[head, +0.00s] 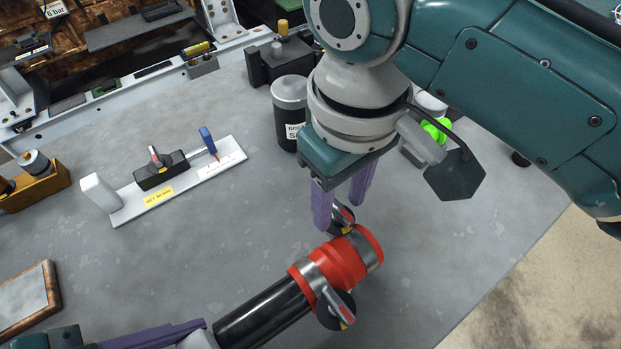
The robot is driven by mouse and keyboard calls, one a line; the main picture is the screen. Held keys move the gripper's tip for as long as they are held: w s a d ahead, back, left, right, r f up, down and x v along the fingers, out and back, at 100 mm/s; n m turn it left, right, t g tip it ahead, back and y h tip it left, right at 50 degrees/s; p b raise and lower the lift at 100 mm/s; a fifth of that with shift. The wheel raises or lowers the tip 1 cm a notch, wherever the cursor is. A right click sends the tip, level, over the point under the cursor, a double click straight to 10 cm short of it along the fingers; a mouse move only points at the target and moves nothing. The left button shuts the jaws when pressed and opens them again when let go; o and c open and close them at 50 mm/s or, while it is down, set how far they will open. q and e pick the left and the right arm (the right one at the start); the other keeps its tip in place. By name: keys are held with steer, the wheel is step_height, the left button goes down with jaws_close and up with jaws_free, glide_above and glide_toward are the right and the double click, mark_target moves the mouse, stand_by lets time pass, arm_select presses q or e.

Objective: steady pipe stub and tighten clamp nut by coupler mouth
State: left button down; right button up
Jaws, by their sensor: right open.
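A red coupler (342,262) lies at the bottom middle of the head view with a metal clamp band near each end. A black pipe stub (262,314) runs from its lower left end. One dark clamp nut (336,310) sits by the pipe side; another clamp nut (343,217) sits at the upper side. My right gripper (340,214) is open, its purple fingers pointing down at the upper nut; contact cannot be told. My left gripper (190,328) shows only partly at the bottom edge, a purple finger beside the stub's lower left end; its grip is cut off.
A white plate (185,185) with a black block and a blue-handled tool lies at left. A dark canister (290,110) stands just left of my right gripper. A wooden-framed board (27,300) lies lower left. The table edge runs along the lower right; mid-table is clear.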

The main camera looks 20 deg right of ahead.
mark_target(339, 204)
steer(key=shift+r, duration=0.1)
step_height(339, 204, up, 12)
stand_by(0.6)
stand_by(0.8)
arm_select(q)
steer(key=c, duration=0.5)
jaws_free()
